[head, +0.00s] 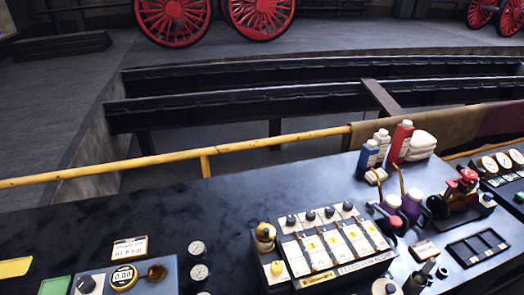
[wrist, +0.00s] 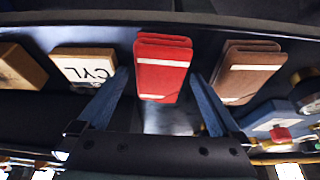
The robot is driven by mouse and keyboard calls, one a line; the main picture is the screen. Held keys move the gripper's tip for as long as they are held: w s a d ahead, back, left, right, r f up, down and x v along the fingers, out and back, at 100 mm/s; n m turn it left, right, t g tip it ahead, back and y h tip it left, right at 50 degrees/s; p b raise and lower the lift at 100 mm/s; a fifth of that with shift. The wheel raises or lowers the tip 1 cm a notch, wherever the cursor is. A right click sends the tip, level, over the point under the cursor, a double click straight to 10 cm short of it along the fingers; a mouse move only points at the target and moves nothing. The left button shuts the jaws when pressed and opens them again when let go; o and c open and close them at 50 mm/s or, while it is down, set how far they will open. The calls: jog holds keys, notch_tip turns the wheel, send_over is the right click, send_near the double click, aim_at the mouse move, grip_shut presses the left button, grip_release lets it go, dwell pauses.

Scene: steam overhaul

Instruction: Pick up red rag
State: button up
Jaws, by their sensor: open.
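My gripper (wrist: 160,80) is open, with one blue finger on each side of the rag in the picture. I cannot tell whether the fingers reach down around it or are still above it. No contact is visible. In the head view I cannot make out my gripper or the folded red rag.
In the wrist view a folded brown cloth (wrist: 250,70) lies right of the rag, and a block marked CYL (wrist: 88,69) lies left. The head view shows a dark bench (head: 170,215) with a switch panel (head: 335,243), bottles (head: 401,142) and a yellow rail (head: 110,169).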

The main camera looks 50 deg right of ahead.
jog(key=shift+f, duration=0.1)
jog(key=shift+c, duration=0.3)
jog(key=c, duration=1.2)
jog(key=shift+c, duration=0.2)
notch_tip(320, 180, up, 11)
jog(key=shift+f, duration=0.2)
